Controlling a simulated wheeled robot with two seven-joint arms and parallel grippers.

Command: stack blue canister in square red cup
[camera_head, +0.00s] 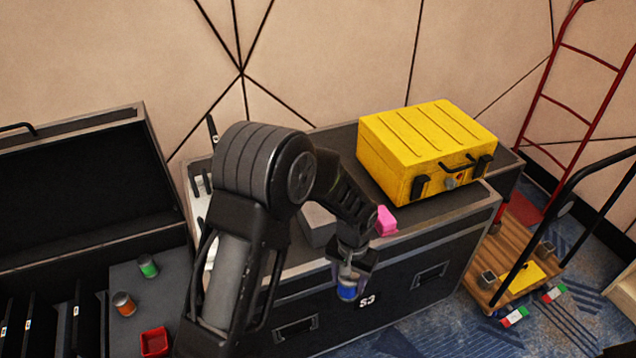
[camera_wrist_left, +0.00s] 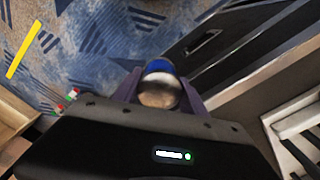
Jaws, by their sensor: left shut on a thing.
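My left gripper (camera_head: 350,268) is shut on the blue canister (camera_head: 347,291), in front of the black flight case marked S3. The canister shows a blue band and a light metallic end; it also shows between the fingers in the left wrist view (camera_wrist_left: 160,70). The square red cup (camera_head: 155,341) stands on a grey surface at the lower left, well apart from my left gripper. Its open top faces up. My right gripper is not in view.
An orange canister (camera_head: 124,303) and a green canister (camera_head: 148,266) stand near the red cup. A yellow case (camera_head: 425,150) and a pink block (camera_head: 386,221) sit on the black flight case (camera_head: 400,275). A wooden cart (camera_head: 520,255) stands at the right.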

